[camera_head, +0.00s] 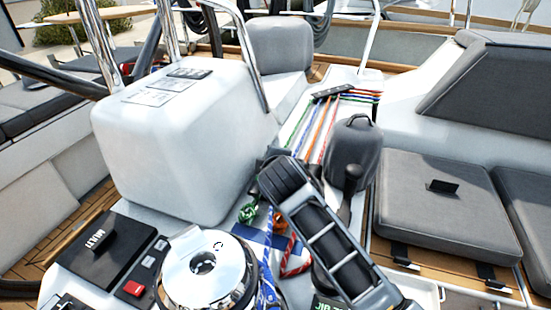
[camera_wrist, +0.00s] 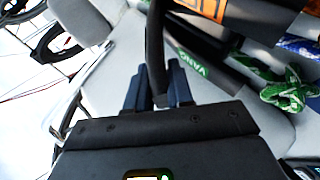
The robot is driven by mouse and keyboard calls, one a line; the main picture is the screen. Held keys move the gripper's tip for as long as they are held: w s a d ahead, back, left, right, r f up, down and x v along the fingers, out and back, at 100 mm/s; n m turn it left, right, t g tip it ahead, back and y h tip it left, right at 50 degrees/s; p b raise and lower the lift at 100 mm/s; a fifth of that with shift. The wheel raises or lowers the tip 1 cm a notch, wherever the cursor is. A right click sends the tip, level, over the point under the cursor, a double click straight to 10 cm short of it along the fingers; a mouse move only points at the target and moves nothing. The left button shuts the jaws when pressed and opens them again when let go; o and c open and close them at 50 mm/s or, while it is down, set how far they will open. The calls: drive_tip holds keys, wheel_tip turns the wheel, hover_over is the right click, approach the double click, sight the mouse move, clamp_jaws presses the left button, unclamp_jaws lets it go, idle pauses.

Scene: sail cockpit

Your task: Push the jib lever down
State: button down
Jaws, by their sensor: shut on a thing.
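In the wrist view, my gripper (camera_wrist: 158,78) has its two dark blue fingers on either side of a slim black lever (camera_wrist: 156,35) and is shut on it. A dark block with a green VANG label (camera_wrist: 191,67) lies just right of the fingers. I cannot tell from the label whether the held lever is the jib one. In the head view, a green label reading JIB (camera_head: 328,302) shows partly at the bottom, beside my arm. Another upright dark lever (camera_head: 350,182) shows right of my arm. My fingers are hidden there behind my dark wrist.
A chrome winch (camera_head: 205,268) with blue rope stands left of my arm. A black panel with a red button (camera_head: 132,288) is farther left. A white console (camera_head: 185,135) rises behind. Coloured ropes (camera_head: 318,125) run back, and grey cushions (camera_head: 445,205) lie right.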

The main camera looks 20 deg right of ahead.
drive_tip(key=shift+s+a+f+n+t+h+b, duration=0.25)
drive_tip(key=shift+f+t+b, duration=0.25)
drive_tip(key=shift+f+b, duration=0.25)
drive_tip(key=shift+s+a+f+n+t+h+b, duration=0.15)
drive_tip(key=shift+s+f+t+h+b, duration=0.15)
drive_tip(key=shift+f+t+b, duration=0.4)
drive_tip(key=shift+s+r, duration=0.1)
drive_tip(key=shift+r, duration=0.1)
drive_tip(key=c, duration=1.1)
unclamp_jaws()
wheel_tip(320, 180, up, 4)
drive_tip(key=shift+r, duration=0.15)
drive_tip(key=s+d+r, duration=0.1)
drive_tip(key=d+r, duration=0.1)
drive_tip(key=d, duration=0.1)
drive_tip(key=s+d+r, duration=0.2)
drive_tip(key=d, duration=0.2)
drive_tip(key=s+d+r+p, duration=0.1)
drive_tip(key=s+d+r, duration=0.1)
drive_tip(key=d, duration=0.1)
drive_tip(key=shift+s+d+r, duration=0.1)
drive_tip(key=shift+d+r, duration=0.1)
drive_tip(key=shift+r, duration=0.15)
